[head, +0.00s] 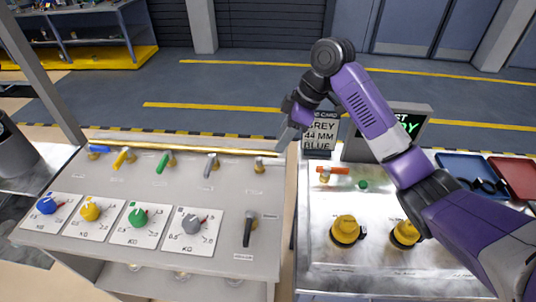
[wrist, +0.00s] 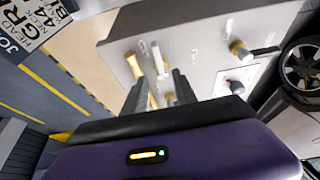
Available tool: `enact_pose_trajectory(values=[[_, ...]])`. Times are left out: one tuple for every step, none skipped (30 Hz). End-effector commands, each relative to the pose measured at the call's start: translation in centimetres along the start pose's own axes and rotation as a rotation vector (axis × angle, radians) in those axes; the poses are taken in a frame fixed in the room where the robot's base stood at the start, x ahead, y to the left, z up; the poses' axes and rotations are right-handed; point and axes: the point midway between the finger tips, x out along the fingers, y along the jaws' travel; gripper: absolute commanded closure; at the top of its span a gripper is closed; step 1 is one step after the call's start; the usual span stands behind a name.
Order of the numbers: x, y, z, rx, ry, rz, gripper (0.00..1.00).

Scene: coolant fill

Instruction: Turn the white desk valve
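The white desk valve (head: 259,164) is at the right end of the row of valves along the desk's back edge. It has a brass body, and its handle is hard to make out in the head view. My gripper (head: 282,141) is just above and to the right of it, pointing down. In the wrist view my gripper's two dark fingers (wrist: 160,90) stand apart, open. A white lever (wrist: 158,60) shows between and just beyond them, with a brass part near it. I cannot tell whether the fingers touch it.
Blue, yellow, green (head: 166,163) and grey (head: 210,165) valves line the same edge. Dials (head: 190,226) and a black lever (head: 248,232) are in front. A card sign (head: 320,130) stands close right of my gripper. Yellow knobs (head: 346,229) sit on the right-hand table.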

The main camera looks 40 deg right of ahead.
Motion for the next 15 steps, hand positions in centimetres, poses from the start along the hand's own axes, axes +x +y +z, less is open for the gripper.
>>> enact_pose_trajectory(values=[[0.5, 0.0, 0.0, 0.000, 0.001, -0.002, 0.66], [0.8, 0.0, 0.0, 0.000, 0.001, -0.002, 0.66], [1.3, -0.1, 0.0, 0.001, 0.001, -0.003, 0.66], [1.8, -0.1, -0.1, 0.001, 0.002, -0.002, 0.66], [2.2, -0.1, -0.1, 0.001, 0.001, -0.002, 0.66], [2.9, 0.0, -0.1, 0.001, 0.001, -0.001, 0.66], [3.4, 0.0, -0.1, 0.002, 0.001, -0.001, 0.66], [3.8, 0.0, -0.1, 0.001, 0.001, -0.002, 0.66], [4.4, 0.0, -0.1, 0.001, 0.002, -0.001, 0.66], [4.9, -0.1, -0.1, 0.001, 0.002, -0.001, 0.66], [5.3, 0.0, -0.1, 0.001, 0.002, -0.001, 0.66], [5.8, 0.0, -0.1, 0.001, 0.002, -0.001, 0.66], [6.1, 0.0, -0.1, 0.001, 0.002, 0.000, 0.66], [6.4, 0.0, -0.1, 0.001, 0.002, 0.001, 0.66], [6.7, 0.1, -0.1, 0.001, 0.002, 0.002, 0.66]])
